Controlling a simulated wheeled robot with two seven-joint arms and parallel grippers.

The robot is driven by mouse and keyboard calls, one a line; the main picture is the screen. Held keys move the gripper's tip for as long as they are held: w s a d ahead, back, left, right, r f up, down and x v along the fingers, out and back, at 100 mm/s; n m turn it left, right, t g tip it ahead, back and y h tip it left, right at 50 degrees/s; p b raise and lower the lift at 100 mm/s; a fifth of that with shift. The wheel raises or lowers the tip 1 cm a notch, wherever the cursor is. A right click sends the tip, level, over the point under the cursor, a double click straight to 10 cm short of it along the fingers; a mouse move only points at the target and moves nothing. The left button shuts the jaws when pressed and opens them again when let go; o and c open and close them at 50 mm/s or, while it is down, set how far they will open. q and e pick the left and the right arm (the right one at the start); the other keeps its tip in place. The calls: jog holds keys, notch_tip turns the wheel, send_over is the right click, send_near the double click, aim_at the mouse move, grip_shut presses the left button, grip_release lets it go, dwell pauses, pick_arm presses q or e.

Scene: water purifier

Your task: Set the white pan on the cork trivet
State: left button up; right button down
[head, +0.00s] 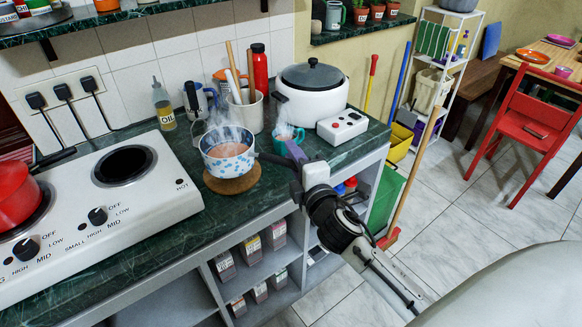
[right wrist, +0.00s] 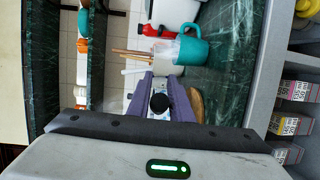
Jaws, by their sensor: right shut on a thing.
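The white pan (head: 228,160) with a blue pattern and steam rising is upright over the round cork trivet (head: 235,187). Its base covers most of the trivet; I cannot tell whether it touches or hovers just above. My right gripper (head: 295,160) is shut on the pan's dark handle, to the right of the pan. In the right wrist view the purple fingers (right wrist: 162,100) close on both sides of the handle's round black end (right wrist: 159,103). The trivet edge (right wrist: 196,105) shows beside them. My left gripper is not in view.
A steaming teal mug (head: 288,137) stands close behind the handle. A utensil crock (head: 244,112), a white cooker (head: 312,92) and a white box with buttons (head: 342,126) stand behind. The stove (head: 100,208) with a red pot (head: 16,199) is at left.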

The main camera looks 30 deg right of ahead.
notch_tip(320, 180, down, 3)
jog(key=shift+r+b, duration=0.1)
jog(key=shift+b, duration=0.3)
jog(key=shift+f, duration=0.2)
jog(key=c, duration=1.6)
grip_release()
jog(key=shift+f, duration=0.1)
